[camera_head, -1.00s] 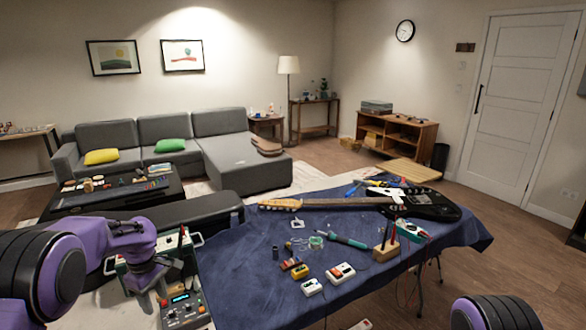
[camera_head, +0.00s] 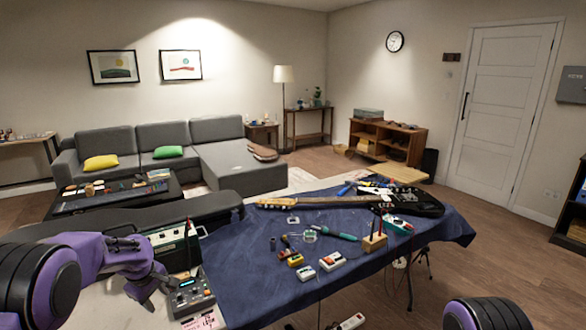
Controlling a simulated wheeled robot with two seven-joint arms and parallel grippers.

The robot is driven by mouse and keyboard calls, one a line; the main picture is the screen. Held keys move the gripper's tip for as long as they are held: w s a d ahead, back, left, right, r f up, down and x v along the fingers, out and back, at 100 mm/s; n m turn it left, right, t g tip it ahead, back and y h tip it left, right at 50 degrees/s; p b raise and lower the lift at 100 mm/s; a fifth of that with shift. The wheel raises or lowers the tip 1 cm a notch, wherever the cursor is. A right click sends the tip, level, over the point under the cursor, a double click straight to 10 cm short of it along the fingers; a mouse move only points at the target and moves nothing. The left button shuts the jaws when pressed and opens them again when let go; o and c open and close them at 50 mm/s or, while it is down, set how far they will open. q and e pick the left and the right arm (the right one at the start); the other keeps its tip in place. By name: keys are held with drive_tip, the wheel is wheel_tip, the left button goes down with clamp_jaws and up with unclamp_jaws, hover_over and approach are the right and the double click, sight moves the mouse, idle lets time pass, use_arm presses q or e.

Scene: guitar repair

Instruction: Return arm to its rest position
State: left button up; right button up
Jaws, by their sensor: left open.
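My left arm comes in from the left in purple and black. Its gripper (camera_head: 150,293) is open and low over the left end of the worktable, beside a grey device with knobs and a small screen (camera_head: 190,297). I see nothing held between its fingers. Only a purple and black rounded part of my right arm shows at the bottom right edge; its gripper is out of view.
Floor at right is clear.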

use_arm(q)
drive_tip(key=s+f+t, duration=0.1)
drive_tip(key=f, duration=0.1)
drive_tip(key=s+f+m+y, duration=0.1)
drive_tip(key=f, duration=0.2)
drive_tip(key=s+f+m+t, duration=0.1)
drive_tip(key=s+f, duration=0.1)
drive_tip(key=f, duration=0.1)
drive_tip(key=shift+d+f+t+y, duration=0.15)
drive_tip(key=shift+f+t+y, duration=0.1)
drive_tip(key=shift+t+y, duration=0.05)
drive_tip(key=s+d+f+m, duration=0.1)
drive_tip(key=s+f, duration=0.3)
drive_tip(key=s, duration=0.9)
drive_tip(key=s+d+f+m+g+y+b, duration=0.1)
drive_tip(key=s+f, duration=0.4)
drive_tip(key=s, duration=0.8)
drive_tip(key=s+d+f+m+g, duration=0.1)
drive_tip(key=s+d+f, duration=0.3)
drive_tip(key=s, duration=0.9)
drive_tip(key=shift+d+f+m, duration=0.15)
drive_tip(key=shift+d+m, duration=0.3)
drive_tip(key=shift+m, duration=0.45)
drive_tip(key=shift+s+b, duration=0.1)
drive_tip(key=shift+b, duration=0.2)
drive_tip(key=shift+c, duration=0.4)
